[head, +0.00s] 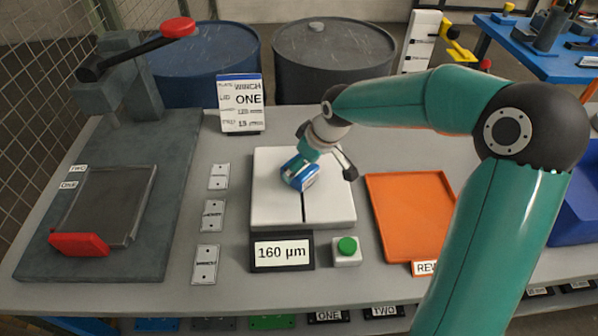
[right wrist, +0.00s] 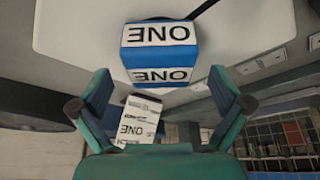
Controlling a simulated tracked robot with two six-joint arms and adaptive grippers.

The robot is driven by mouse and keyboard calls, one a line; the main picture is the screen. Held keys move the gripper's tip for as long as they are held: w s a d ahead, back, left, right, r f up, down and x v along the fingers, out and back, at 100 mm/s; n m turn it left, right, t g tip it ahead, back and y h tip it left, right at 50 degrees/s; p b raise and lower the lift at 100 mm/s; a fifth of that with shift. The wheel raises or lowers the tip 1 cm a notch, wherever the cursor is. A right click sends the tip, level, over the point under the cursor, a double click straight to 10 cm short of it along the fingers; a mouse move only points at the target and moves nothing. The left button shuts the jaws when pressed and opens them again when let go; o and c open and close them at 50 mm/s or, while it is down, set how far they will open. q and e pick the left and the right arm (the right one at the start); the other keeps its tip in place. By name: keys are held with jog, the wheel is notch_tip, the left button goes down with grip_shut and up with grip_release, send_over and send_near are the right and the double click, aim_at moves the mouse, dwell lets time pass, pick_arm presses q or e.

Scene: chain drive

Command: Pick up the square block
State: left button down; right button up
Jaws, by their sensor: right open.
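A blue block with white labels reading ONE in the right wrist view (right wrist: 158,52) rests on the white plate (head: 269,210); it also shows in the head view (head: 299,173). I take it to be the square block. My right gripper (head: 309,155) reaches down over the block from behind and right. In the right wrist view its two fingers (right wrist: 161,84) are spread wide, with the block ahead of and between them. No contact is visible. The gripper partly covers the block in the head view. My left gripper is not in view.
A 160 µm display (head: 282,252) and a green button (head: 347,246) stand before the plate. An orange tray (head: 410,222) lies right. Labelled plates (head: 212,216) and a press with a red handle (head: 178,28) are left. A WINCH ONE card (head: 240,103) stands behind.

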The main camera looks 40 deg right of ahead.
jog(key=shift+x, duration=1.45)
jog(key=shift+w, duration=0.1)
jog(key=c, duration=1.4)
jog(key=shift+r, duration=0.1)
jog(key=c, duration=0.3)
jog(key=shift+r, duration=0.1)
